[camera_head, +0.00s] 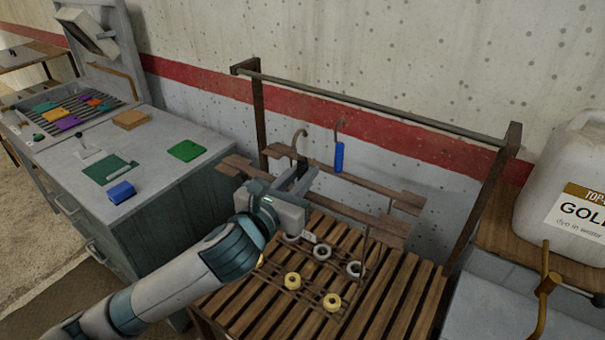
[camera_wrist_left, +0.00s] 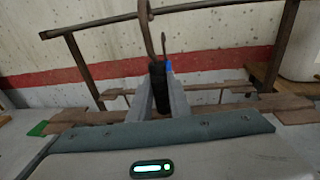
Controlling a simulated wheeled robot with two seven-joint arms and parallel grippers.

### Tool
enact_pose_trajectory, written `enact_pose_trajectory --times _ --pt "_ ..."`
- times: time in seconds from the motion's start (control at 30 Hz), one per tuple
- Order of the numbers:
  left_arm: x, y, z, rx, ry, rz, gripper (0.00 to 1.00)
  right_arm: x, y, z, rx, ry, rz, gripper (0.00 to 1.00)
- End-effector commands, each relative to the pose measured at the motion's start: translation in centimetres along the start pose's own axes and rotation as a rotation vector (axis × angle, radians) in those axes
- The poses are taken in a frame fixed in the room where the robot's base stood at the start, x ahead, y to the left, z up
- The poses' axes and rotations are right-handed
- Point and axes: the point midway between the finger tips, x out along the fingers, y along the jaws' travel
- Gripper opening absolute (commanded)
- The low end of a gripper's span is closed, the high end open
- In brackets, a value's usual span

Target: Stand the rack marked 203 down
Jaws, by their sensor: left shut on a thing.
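My left gripper (camera_head: 301,176) is shut on a dark upright grip (camera_wrist_left: 157,78), seen between its fingers in the left wrist view (camera_wrist_left: 159,98). A brown hook (camera_head: 299,138) rises from this grip. A second hook with a blue grip (camera_head: 339,157) stands just behind it. Wooden bars (camera_head: 358,212) and wire frames run below both grips. Grey and yellow rings (camera_head: 292,281) sit low in the wire. A small pale tag (camera_head: 309,236) shows beneath my gripper, its marking too small to read. My gripper hides part of the frames, so which parts belong together is unclear.
A metal rail (camera_head: 375,105) on two posts crosses above a slatted wooden bench (camera_head: 390,312). A white jug (camera_head: 565,190) stands at the right. A grey cabinet (camera_head: 160,180) with coloured pieces stands at the left. The bench's front right slats are clear.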

Motion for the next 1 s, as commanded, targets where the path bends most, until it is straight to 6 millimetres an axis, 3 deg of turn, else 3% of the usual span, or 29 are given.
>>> enact_pose_trajectory --times 0.2,0.6,1.0 --pt "0.2 0.0 -2.0 0.001 -0.006 0.000 0.00 2.5 0.1 0.2 0.000 0.000 0.001 0.54" --pt "0.3 0.0 -4.4 0.000 -0.004 0.000 0.00 2.7 -0.1 0.2 0.002 0.001 0.000 0.54" --pt "0.4 0.0 -4.7 0.001 -0.005 0.000 0.00 2.8 -0.6 0.1 0.004 0.001 -0.005 0.54"
